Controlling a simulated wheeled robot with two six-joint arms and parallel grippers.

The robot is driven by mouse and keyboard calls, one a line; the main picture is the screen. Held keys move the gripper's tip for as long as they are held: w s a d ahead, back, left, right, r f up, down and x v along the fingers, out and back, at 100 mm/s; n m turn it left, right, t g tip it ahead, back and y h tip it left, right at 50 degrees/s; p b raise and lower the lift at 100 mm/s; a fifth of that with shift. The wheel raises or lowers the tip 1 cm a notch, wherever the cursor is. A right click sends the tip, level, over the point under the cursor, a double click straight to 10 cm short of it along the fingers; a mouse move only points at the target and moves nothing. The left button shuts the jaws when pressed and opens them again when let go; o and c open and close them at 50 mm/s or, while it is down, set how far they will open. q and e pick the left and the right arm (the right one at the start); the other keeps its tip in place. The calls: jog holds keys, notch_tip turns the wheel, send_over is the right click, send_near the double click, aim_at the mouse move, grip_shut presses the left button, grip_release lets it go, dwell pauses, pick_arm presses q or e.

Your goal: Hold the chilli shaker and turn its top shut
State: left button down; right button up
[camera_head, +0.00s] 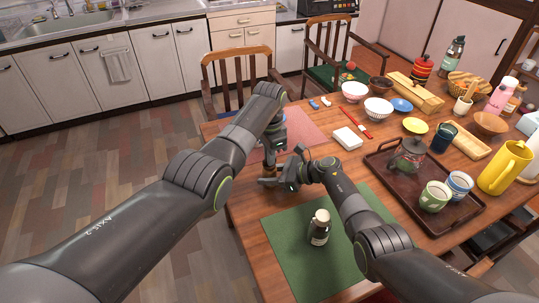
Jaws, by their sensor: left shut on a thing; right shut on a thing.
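My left gripper (269,160) and my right gripper (279,180) meet over the near left part of the table, between the pink mat and the green mat. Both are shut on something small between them. It is almost wholly hidden by the fingers; its place between both grippers fits the chilli shaker, but I cannot make out its label or whether its top is open or shut. A small dark bottle with a pale top and label (319,228) stands upright on the green mat (288,246), apart from both grippers.
Bowls, a white box (347,138) and a red-handled utensil (356,127) lie beyond my grippers. A yellow jug (503,168) stands at the right. A chair (240,75) stands at the table's far left side.

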pick_arm(q)
jog(key=c, duration=1.5)
grip_release()
jog(key=shift+c, duration=0.2)
notch_tip(320, 180, up, 12)
pick_arm(e)
jog(key=o, duration=1.1)
jog(key=shift+d, duration=0.1)
